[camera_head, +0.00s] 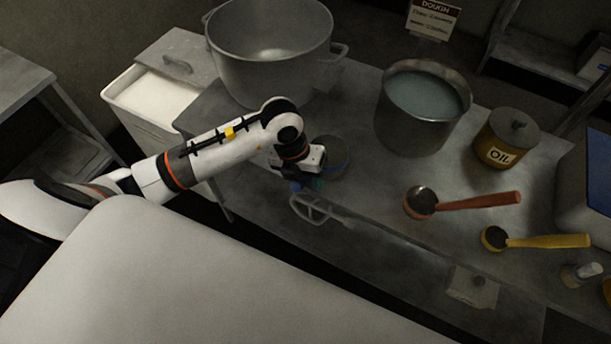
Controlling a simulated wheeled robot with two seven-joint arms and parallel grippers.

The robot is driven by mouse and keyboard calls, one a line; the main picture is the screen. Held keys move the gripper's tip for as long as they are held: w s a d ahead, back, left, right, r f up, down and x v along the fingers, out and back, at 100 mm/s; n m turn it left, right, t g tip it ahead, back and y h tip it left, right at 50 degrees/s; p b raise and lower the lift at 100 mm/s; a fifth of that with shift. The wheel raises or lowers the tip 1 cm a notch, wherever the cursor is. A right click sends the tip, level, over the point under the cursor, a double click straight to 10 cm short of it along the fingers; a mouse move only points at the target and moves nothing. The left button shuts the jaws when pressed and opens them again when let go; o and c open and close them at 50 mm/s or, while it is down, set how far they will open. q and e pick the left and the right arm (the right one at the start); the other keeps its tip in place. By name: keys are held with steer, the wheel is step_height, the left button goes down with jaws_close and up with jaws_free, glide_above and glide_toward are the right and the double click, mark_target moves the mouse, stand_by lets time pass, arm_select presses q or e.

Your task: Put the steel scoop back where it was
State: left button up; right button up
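My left gripper (305,184) hangs over the front edge of the counter, pointing down. Its fingers are small and dark, and I cannot tell whether they are open or shut. Right behind it stands a low round container with a bluish rim (335,154), partly hidden by the gripper. A pale looped metal piece (314,208) shows just below the gripper; I cannot tell what it is or whether it is held. I cannot pick out a plain steel scoop for certain. A scoop with a red handle (466,200) and one with a yellow handle (540,240) lie on the counter. My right gripper is not in view.
A big empty pot (270,60) and a pot of bluish liquid (421,105) stand behind. An oil tin (505,138) is right of them. A white bin (150,102) with its grey lid pushed back stands left. The counter (370,185) is bare left of the red-handled scoop.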

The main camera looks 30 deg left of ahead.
arm_select(q)
steer(key=shift+r, duration=0.15)
steer(key=shift+a+r, duration=0.1)
steer(key=shift+r, duration=0.2)
steer(key=b+v, duration=0.2)
steer(key=v, duration=0.9)
steer(key=shift+r, duration=0.1)
